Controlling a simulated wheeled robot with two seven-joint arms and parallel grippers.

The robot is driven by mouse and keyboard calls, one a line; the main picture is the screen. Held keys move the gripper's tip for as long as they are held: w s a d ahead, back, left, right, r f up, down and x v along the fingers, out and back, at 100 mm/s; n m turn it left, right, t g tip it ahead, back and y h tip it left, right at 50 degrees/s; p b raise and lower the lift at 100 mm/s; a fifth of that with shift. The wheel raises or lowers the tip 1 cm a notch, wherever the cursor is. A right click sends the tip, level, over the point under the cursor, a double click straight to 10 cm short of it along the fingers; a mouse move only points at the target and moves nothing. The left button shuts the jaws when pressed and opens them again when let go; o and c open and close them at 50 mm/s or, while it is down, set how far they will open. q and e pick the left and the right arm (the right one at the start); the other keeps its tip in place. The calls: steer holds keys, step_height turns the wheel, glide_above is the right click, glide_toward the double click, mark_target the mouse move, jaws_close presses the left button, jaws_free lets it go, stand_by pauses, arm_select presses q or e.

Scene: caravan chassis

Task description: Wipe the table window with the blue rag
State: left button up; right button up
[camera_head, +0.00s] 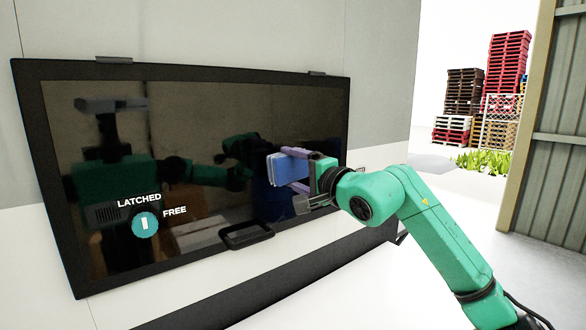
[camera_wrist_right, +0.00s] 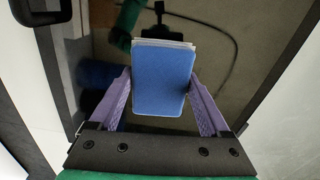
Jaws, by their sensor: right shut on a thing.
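The table window (camera_head: 190,130) is a dark, glossy pane in a black frame, set in the caravan wall and reflecting me. My right gripper (camera_head: 290,172) is in front of the pane's right part. It is shut on the blue rag (camera_head: 287,170), which looks like a folded flat block. In the right wrist view the rag (camera_wrist_right: 162,82) sits between the two purple fingers, with the dark pane behind it. I cannot tell whether the rag touches the pane. My left gripper does not show, apart from possible reflections.
A black handle (camera_head: 246,236) is on the window's lower edge. A round latch knob (camera_head: 145,224) marked LATCHED and FREE is at lower left. Stacked pallets (camera_head: 490,95) stand far back right, beyond an open doorway. A metal panel (camera_head: 550,130) stands at the right.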

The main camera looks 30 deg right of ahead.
steer(key=shift+w+a+p, duration=0.15)
steer(key=shift+w+p, duration=0.55)
steer(key=shift+w, duration=0.2)
